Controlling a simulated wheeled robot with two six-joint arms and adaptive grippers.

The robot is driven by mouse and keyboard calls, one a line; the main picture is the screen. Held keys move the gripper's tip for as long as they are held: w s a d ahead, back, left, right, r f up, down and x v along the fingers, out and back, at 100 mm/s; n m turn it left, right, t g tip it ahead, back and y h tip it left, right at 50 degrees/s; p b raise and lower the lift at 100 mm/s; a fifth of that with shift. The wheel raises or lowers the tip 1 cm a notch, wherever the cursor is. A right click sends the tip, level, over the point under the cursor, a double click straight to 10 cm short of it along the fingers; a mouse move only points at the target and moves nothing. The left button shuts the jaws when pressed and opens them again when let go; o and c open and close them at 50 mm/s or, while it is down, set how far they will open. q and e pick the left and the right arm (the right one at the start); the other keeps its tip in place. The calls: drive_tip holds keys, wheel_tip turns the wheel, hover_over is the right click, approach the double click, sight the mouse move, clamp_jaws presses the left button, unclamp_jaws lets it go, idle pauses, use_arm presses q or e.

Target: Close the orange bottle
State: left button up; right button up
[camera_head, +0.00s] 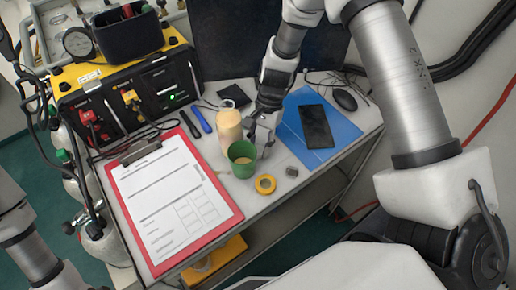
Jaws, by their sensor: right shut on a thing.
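A pale orange-cream bottle (230,126) stands upright near the middle of the table. A green cup (242,168) stands just in front of it, with something pale inside. My right gripper (258,141) reaches down from the back, to the right of the bottle. Its fingers are shut at the right rim of the green cup; the exact contact is hard to see. I cannot make out whether the bottle has a cap on. My left arm shows at the left edge, but its gripper is out of view.
A yellow ring (265,184) and a small dark round piece (291,172) lie in front of the gripper. A red clipboard (233,217) fills the table's left side. A blue mat (338,133) with a black phone (315,127) lies right. The air panel (125,75) stands back left.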

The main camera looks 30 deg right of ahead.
sight(259, 148)
drive_tip(key=shift+r, duration=0.15)
use_arm(q)
drive_tip(key=shift+f+b, duration=0.65)
use_arm(e)
wheel_tip(259, 148, up, 18)
use_arm(q)
drive_tip(key=shift+o, duration=0.2)
drive_tip(key=shift+s, duration=0.1)
